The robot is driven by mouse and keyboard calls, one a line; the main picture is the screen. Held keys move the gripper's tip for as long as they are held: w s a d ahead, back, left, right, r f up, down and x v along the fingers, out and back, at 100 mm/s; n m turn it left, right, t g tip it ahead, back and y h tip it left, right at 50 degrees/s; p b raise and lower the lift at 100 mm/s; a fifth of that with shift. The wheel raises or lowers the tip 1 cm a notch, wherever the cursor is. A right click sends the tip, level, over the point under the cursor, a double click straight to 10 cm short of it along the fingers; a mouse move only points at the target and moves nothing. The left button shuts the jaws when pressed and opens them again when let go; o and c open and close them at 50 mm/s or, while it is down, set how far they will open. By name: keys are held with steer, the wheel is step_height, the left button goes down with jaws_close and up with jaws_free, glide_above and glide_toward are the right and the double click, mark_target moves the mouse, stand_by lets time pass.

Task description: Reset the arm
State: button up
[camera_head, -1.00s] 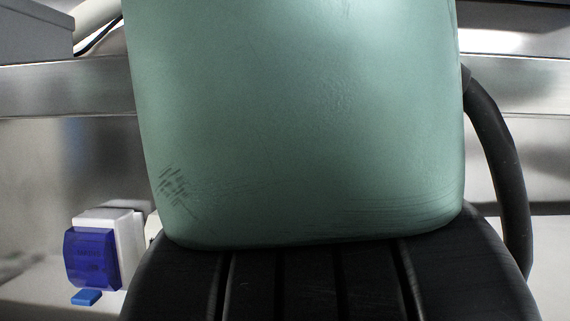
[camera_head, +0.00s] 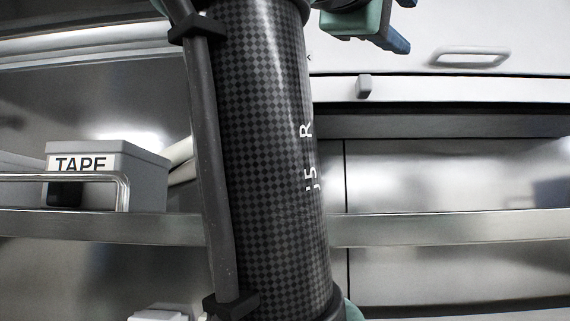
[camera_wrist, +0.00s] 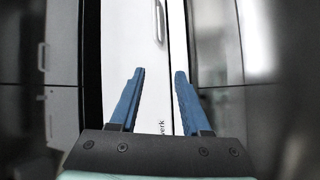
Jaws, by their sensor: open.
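My gripper (camera_wrist: 160,76) shows in the wrist view with its two blue fingers apart and nothing between them. A tall white panel (camera_wrist: 135,50) with a handle and some lettering stands beyond the fingers. In the head view, my arm's dark checkered tube stands upright across the middle and hides what is behind it. Part of my gripper (camera_head: 394,42) appears as a blue finger at the top right, beside a teal part of my arm. The fingertips are not clear there.
A grey box labelled TAPE (camera_head: 140,178) sits behind a metal rail (camera_head: 430,229) on the left. A white cabinet door with a handle (camera_head: 470,57) is at the upper right. The white top of an object (camera_head: 158,315) shows at the bottom edge. Steel wall panels (camera_head: 450,180) fill the right.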

steer(key=w+a+f+m+t+y, duration=0.1)
steer(key=w+a+f+t+y, duration=0.2)
steer(key=f, duration=0.4)
steer(key=w+a+f+m+t+y, duration=0.1)
steer(key=a+f+t+y, duration=0.3)
steer(key=a+f, duration=0.15)
steer(key=s+a+f+m+t+y+b, duration=0.3)
steer(key=s+f+y, duration=0.3)
steer(key=s+f, duration=0.3)
step_height(320, 180, down, 4)
steer(key=shift+s+f+m+t+b, duration=0.15)
steer(key=shift+m+t+b, duration=0.4)
steer(key=shift+b, duration=0.25)
